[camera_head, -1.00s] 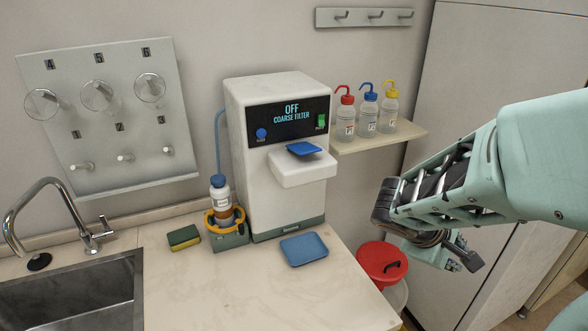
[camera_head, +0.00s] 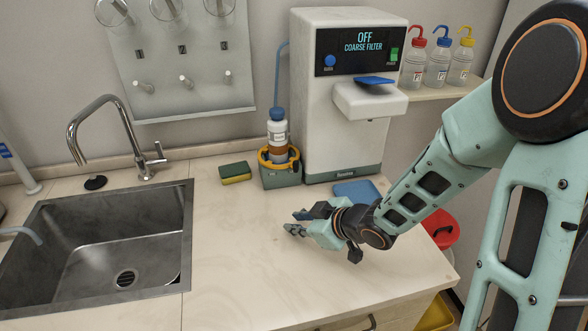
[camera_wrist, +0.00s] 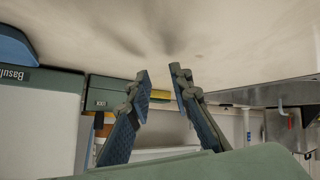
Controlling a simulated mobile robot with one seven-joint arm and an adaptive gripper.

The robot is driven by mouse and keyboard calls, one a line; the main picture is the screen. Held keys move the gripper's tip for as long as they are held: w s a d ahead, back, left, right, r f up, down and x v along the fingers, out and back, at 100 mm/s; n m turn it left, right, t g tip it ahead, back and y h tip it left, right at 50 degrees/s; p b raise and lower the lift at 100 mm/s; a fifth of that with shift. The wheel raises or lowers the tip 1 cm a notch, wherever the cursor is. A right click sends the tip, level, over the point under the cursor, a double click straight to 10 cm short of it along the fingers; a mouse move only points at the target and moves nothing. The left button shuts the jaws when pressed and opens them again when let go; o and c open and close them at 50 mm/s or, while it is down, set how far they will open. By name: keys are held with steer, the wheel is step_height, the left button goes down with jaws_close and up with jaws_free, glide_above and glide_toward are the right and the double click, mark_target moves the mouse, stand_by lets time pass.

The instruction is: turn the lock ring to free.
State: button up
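The lock ring (camera_head: 265,156) is a yellow-orange ring with dark parts around the lower part of a blue-capped bottle (camera_head: 277,131). In the wrist view the open fingers (camera_wrist: 160,73) point toward the counter surface, and the base (camera_wrist: 105,103) shows behind the left finger. The ring is mostly hidden there.
A sponge (camera_head: 235,172) lies left of the base. A sink (camera_head: 105,245) with a tall tap is further left. A blue tray (camera_head: 355,191) lies right of the base, partly behind my arm. Blue tubing (camera_head: 279,75) rises from the bottle. The counter front is clear.

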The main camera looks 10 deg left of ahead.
mark_target(297, 164)
steer(key=w+m+t+y+b, duration=0.2)
steer(key=w+b, duration=0.1)
steer(key=shift+w, duration=0.35)
steer(key=w+d+r+m+t+y+b, duration=0.2)
steer(key=w+d+r+m+t+b, duration=0.15)
steer(key=w+r+t, duration=0.2)
steer(key=x, duration=0.9)
steer(key=shift+w+a, duration=0.2)
steer(key=shift+a, duration=0.1)
steer(key=shift+c, duration=0.2)
jaws_close()
